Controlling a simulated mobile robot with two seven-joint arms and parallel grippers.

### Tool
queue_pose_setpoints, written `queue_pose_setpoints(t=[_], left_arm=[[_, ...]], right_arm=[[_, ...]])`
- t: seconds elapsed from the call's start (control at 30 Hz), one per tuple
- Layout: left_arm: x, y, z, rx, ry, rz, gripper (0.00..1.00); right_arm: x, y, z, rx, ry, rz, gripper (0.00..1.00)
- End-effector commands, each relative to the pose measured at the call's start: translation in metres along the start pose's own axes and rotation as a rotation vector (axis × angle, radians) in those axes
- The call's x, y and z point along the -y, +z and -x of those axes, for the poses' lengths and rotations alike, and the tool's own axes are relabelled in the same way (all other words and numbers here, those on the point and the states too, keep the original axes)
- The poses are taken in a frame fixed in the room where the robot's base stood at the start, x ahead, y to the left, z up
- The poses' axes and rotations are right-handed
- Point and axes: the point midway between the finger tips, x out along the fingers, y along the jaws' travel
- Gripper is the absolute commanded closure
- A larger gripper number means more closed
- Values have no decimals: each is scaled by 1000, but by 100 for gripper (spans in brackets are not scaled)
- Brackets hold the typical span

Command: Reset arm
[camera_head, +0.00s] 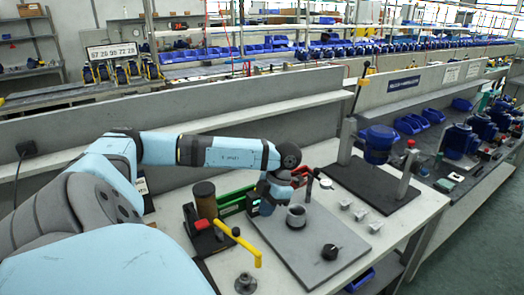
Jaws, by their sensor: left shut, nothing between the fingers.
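My left arm reaches in from the left over the workbench (412,205). Its gripper (270,203) points down above the left part of a grey plate (300,245). It is shut and appears empty, though its fingertips are small in the picture. A dark grey cup-shaped part (296,216) stands on the plate just right of the gripper; I cannot tell whether they touch. A red-handled tool (305,175) shows behind the gripper, partly hidden by it. My right gripper is not in view.
A yellow-handled lever (238,243) and a brown cylinder (205,199) stand left of the plate. A black knob-like part (330,252) lies on the plate. Several small metal cups sit to its right.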

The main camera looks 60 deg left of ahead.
Motion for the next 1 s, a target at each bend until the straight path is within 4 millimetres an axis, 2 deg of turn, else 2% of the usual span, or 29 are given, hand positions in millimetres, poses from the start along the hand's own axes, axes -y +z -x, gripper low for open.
queue_pose_setpoints(t=[0.63,0.73,0.77,0.87,0.97,1.0], left_arm=[[0,0,3,-1,0,0,100],[7,2,0,5,-24,-14,100],[13,3,-2,9,-44,-24,100],[52,12,-16,34,-179,-84,100],[117,20,-32,80,-422,-157,100],[148,22,-36,102,-544,-177,100]], right_arm=[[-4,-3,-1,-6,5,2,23],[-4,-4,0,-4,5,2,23],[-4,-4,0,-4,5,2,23],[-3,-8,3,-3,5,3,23],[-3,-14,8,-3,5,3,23],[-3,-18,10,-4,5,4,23]])
